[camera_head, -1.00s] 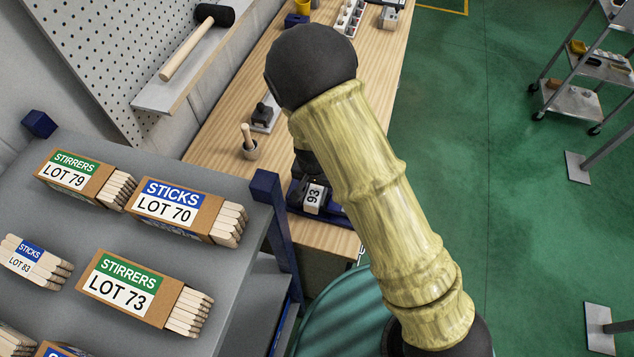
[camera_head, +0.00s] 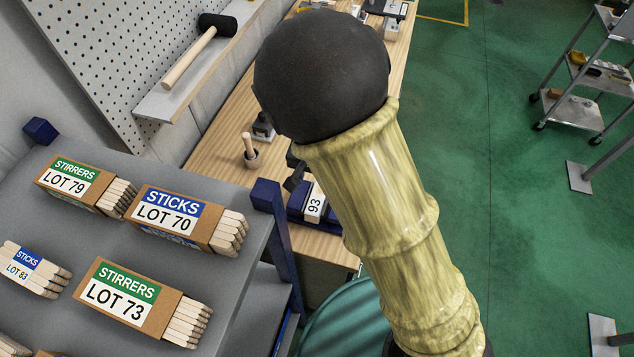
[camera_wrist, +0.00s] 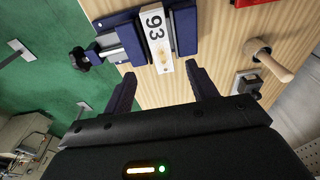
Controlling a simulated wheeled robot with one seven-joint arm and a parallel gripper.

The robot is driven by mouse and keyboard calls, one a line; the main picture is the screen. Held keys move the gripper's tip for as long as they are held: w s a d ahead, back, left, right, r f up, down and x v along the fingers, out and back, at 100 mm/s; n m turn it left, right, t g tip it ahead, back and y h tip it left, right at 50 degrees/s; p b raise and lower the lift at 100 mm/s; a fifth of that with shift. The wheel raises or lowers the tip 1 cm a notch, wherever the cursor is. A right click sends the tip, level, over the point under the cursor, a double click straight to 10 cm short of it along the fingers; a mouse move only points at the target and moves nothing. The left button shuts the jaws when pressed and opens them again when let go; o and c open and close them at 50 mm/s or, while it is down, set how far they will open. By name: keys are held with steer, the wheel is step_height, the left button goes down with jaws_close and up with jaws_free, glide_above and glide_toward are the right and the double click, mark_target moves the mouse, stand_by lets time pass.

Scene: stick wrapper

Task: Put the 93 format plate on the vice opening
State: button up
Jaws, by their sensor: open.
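The white format plate marked 93 (camera_wrist: 155,32) lies on the blue vice (camera_wrist: 185,30), along the gap between its jaws. One narrow end sticks out past the jaws toward my gripper. In the head view the plate (camera_head: 314,203) sits on the vice (camera_head: 325,226), partly hidden by my arm. My gripper (camera_wrist: 161,80) is open and empty, its two dark fingers spread to either side of the plate's near end. They look apart from the plate. In the head view the gripper is mostly hidden behind my arm, with only a dark part showing.
The vice's screw handle (camera_wrist: 80,58) sticks out over the bench edge. A grey shelf (camera_head: 110,222) with boxed sticks is at left.

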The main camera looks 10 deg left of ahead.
steer(key=shift+r, duration=0.6)
stand_by(0.3)
steer(key=s+d+r, duration=0.1)
steer(key=d+r, duration=0.2)
steer(key=d, duration=0.5)
steer(key=s+d+r, duration=0.2)
steer(key=d, duration=0.7)
steer(key=s+d+r, duration=0.2)
steer(key=d+r, duration=0.1)
steer(key=d, duration=0.5)
steer(key=shift+s+d+r+n+t, duration=0.25)
steer(key=shift+d+r+n+t, duration=0.05)
steer(key=shift+d+n+t, duration=0.1)
steer(key=shift+f, duration=0.1)
